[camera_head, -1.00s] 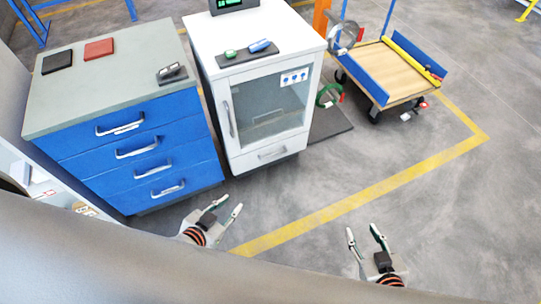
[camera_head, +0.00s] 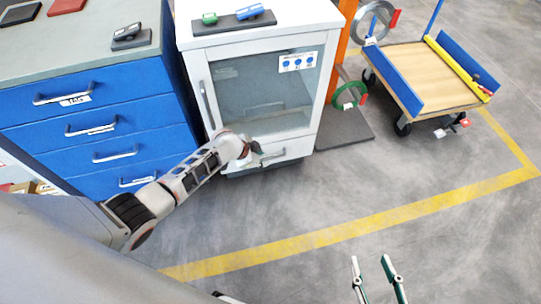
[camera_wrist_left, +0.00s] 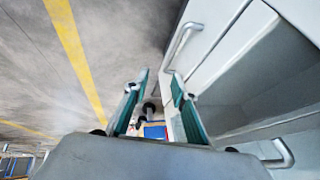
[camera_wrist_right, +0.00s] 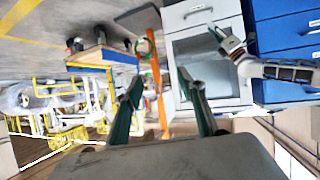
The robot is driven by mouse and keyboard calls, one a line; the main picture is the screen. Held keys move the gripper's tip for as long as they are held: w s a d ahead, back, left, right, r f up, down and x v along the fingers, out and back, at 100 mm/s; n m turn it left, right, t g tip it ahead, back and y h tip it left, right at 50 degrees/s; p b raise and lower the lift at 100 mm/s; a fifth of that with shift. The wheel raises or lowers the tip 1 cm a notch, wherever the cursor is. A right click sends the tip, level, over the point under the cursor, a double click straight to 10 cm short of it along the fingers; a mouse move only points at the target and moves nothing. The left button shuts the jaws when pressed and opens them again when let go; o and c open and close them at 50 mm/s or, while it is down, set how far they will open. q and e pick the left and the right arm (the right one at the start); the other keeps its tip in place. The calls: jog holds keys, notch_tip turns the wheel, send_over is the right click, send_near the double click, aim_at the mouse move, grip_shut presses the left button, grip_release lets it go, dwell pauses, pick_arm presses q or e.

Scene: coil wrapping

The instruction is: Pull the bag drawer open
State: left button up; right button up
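The white cabinet (camera_head: 187,100) has a glass door and a shallow bottom drawer (camera_head: 295,150) with a grey bar handle; the drawer looks closed. My left gripper (camera_head: 258,157) is in front of that drawer, close to its handle and partly hiding it. In the left wrist view, its fingers (camera_wrist_left: 157,95) are apart with a gap between them, and a bar handle (camera_wrist_left: 180,47) shows just beyond the tips. I cannot tell whether they touch it. No label reading "bag" is legible. My right gripper (camera_head: 377,272) is open and empty above the floor; its fingers also show in the right wrist view (camera_wrist_right: 164,95).
The blue drawer cabinet (camera_head: 85,105) stands left of the white one, its drawers shut. A cart (camera_head: 425,80) is farther right. The floor (camera_head: 400,185) in front is clear.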

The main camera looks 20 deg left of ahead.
pick_arm(q)
jog(key=g+b, duration=0.1)
jog(key=b, duration=0.1)
send_near(268, 159)
jog(key=shift+m, duration=0.4)
jog(key=b+x, duration=0.5)
jog(key=x, duration=0.3)
jog(key=shift+w+d+r, duration=0.1)
jog(key=shift+w+r, duration=0.05)
pick_arm(e)
jog(key=a+m, duration=0.1)
jog(key=a+f+m, duration=0.1)
jog(key=a, duration=0.1)
jog(key=s+a+m+y, duration=0.1)
jog(key=a, duration=0.1)
jog(key=shift+a+f+m, duration=0.2)
jog(key=shift+f+m, duration=0.1)
jog(key=shift+m, duration=0.1)
pick_arm(q)
grip_shut()
pick_arm(e)
jog(key=shift+s, duration=0.1)
